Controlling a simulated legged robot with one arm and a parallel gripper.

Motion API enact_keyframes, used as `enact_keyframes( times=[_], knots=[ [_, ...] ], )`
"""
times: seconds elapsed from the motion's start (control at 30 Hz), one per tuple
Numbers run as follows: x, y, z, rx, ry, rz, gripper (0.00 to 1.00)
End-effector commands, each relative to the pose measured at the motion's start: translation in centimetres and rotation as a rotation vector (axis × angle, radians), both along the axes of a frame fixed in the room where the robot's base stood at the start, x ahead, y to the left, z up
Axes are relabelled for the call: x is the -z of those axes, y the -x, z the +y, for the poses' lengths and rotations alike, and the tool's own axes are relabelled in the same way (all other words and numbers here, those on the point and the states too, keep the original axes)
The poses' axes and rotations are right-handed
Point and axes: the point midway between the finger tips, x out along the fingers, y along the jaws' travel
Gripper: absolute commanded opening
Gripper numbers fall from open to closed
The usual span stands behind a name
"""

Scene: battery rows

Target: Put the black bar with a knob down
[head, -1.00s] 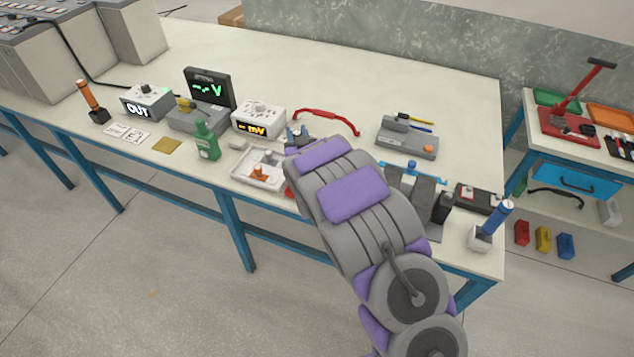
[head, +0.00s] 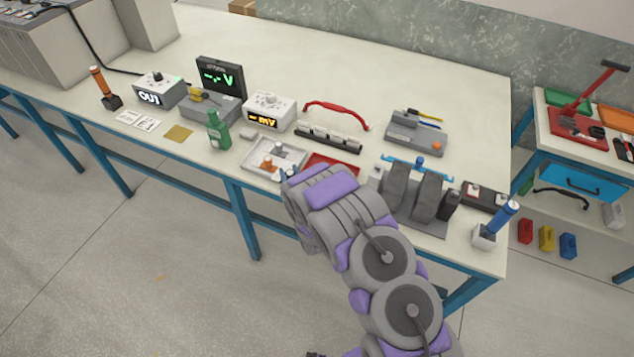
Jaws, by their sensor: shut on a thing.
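My gripper (head: 289,174) points away from me at the bench's front edge, over the right side of a pale tray (head: 250,166). It is shut, and the black bar with a knob in its jaws cannot be made out behind my own wrist and fingers. An orange piece and a small grey-topped piece (head: 279,150) show in the tray beside the fingertips. I cannot tell whether the held bar touches the tray or the bench.
A long black row with pale blocks (head: 328,138) lies behind my gripper. A red tray (head: 332,163) is just right of it. A red handle (head: 337,114), a green bottle (head: 217,132) and a grey pedal-like fixture (head: 412,192) stand nearby.

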Motion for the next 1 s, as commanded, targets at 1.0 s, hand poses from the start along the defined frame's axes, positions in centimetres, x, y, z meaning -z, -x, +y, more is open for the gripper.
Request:
enact_keyframes(
  times=[1.0],
  knots=[
    [4.6,-1.3,-8.6,0.001,0.007,0.002,0.02]
  ],
)
